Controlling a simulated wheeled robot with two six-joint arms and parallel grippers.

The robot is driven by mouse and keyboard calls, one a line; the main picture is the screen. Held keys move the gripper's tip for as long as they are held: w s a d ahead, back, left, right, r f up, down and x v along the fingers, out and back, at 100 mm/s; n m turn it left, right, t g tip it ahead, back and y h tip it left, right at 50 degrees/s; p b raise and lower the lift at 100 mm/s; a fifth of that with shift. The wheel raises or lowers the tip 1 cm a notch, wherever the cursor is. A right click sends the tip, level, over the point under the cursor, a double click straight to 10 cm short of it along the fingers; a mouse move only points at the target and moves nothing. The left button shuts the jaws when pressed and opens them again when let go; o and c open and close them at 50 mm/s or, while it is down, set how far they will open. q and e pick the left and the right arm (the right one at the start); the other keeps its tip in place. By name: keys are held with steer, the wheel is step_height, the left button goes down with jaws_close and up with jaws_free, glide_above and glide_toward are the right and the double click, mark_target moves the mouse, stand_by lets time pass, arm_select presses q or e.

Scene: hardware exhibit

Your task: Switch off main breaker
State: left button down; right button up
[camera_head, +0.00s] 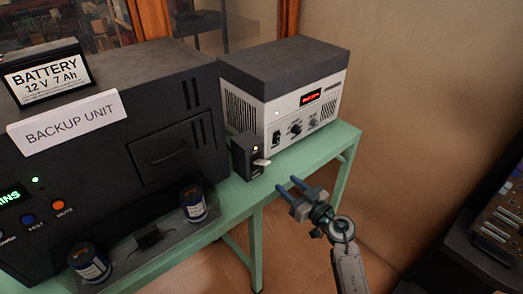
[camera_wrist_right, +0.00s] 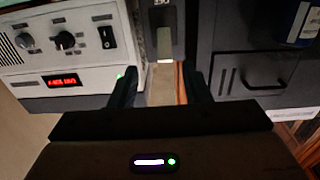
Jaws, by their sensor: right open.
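The main breaker (camera_head: 244,158) looks to be the small black box standing between the two large units. A pale lever (camera_head: 261,162) sticks out of its front, and a small light glows above the lever. My right gripper (camera_head: 290,186) is open and empty, in front of the breaker and a little to its right, apart from the lever. In the right wrist view the picture is turned over, and the breaker (camera_wrist_right: 165,14) is at the top middle, beyond the gap between my fingers (camera_wrist_right: 161,88). My left gripper is not in view.
A black backup unit (camera_head: 115,130) with a battery (camera_head: 45,75) on top stands to the left. A grey and white power supply (camera_head: 300,100) with a red display stands to the right. Both are on a green table (camera_head: 305,158). Two blue cylinders (camera_head: 193,203) are near its front.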

mark_target(264, 162)
steer(key=x, duration=0.4)
steer(key=r+x, duration=0.1)
steer(key=x, duration=0.6)
steer(key=shift+a+r, duration=0.35)
steer(key=shift+a, duration=0.15)
jaws_close()
